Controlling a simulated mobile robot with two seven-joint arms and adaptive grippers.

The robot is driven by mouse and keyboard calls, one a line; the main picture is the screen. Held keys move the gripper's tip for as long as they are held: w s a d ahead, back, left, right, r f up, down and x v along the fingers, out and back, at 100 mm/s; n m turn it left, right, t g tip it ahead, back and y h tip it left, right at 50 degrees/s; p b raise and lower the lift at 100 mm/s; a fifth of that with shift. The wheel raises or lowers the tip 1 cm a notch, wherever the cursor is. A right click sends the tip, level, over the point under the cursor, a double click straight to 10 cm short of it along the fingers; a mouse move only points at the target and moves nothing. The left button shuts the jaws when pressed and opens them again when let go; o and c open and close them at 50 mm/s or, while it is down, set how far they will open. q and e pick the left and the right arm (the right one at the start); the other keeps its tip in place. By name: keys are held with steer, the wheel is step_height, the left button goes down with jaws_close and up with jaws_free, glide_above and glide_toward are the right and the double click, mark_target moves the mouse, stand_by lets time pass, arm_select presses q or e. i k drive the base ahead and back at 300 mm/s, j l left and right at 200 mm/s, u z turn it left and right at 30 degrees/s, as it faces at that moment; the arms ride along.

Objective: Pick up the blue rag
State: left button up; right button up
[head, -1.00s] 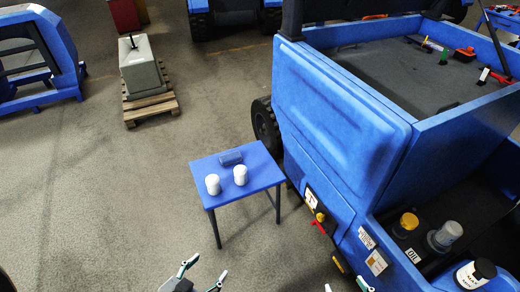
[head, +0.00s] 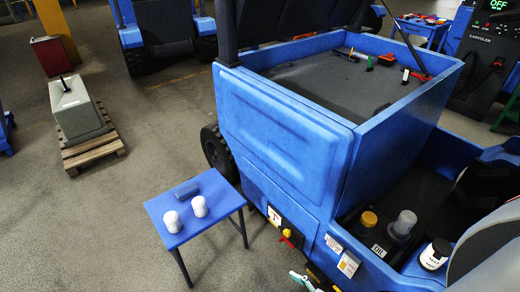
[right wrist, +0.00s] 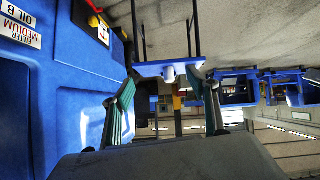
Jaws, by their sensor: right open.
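A small folded dark blue item (head: 187,190), seemingly the blue rag, lies near the back edge of a small blue table (head: 178,240) in the head view. Two white cylinders (head: 172,222) (head: 199,207) stand in front of it on the same table. My right gripper (right wrist: 162,80) is open and empty in the right wrist view, with the blue table beyond its fingertips. The rag cannot be made out there. In the head view only a teal finger part (head: 301,279) shows at the bottom edge, apart from the table. My left gripper is out of view.
A large blue vehicle (head: 285,140) stands right beside the table, with capped containers (head: 403,224) and a white bottle (head: 434,257) in its side bay. A grey block (head: 76,108) sits on a wooden pallet (head: 95,150) at the left. The floor left of the table is clear.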

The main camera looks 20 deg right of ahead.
mark_target(183, 193)
steer(key=z, duration=2.9)
steer(key=u, duration=2.9)
steer(key=z, duration=0.65)
steer(key=i+j+z, duration=0.15)
steer(key=j+z, duration=0.25)
steer(key=i+j+z, duration=0.1)
steer(key=j+z, duration=0.3)
steer(key=j, duration=0.1)
